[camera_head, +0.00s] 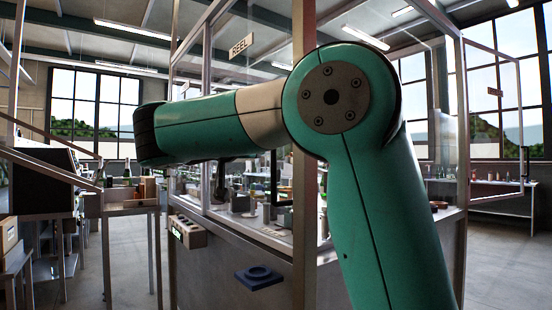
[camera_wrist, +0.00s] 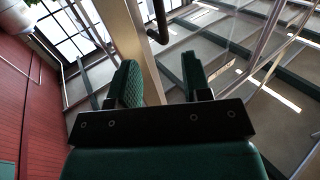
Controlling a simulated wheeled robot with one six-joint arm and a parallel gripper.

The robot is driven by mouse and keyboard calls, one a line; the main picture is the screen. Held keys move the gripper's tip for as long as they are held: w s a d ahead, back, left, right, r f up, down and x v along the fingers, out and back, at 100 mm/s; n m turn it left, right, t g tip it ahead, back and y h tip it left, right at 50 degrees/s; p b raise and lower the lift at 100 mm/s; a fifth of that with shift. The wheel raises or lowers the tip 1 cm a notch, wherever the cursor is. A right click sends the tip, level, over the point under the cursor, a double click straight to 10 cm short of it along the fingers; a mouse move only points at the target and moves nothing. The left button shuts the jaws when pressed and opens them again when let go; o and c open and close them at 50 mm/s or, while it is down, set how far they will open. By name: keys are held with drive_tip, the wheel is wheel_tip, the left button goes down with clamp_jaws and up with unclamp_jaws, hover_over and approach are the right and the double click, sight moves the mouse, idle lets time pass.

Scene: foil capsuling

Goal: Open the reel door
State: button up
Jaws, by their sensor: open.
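The reel door (camera_head: 228,75) is a clear panel in the metal-framed enclosure, with a REEL sign (camera_head: 241,46) near its top. It looks shut, though my green arm covers much of it. A dark upright bar (camera_head: 284,180), perhaps its handle, shows below my arm. In the wrist view my gripper (camera_wrist: 162,82) is open and empty, its two green padded fingers apart. A pale post (camera_wrist: 137,45) runs behind the gap between them. A dark curved bar (camera_wrist: 159,25) stands beyond the fingertips, apart from them.
Another framed clear panel (camera_head: 494,130) stands swung out at the right. A blue block (camera_head: 258,277) and a button box (camera_head: 187,231) stick out from the enclosure's lower front. A side table (camera_head: 130,204) with bottles stands at the left. Floor between is open.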

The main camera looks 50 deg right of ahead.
drive_tip(key=p+x, duration=1.6)
drive_tip(key=x, duration=0.1)
drive_tip(key=shift+d, duration=0.2)
clamp_jaws()
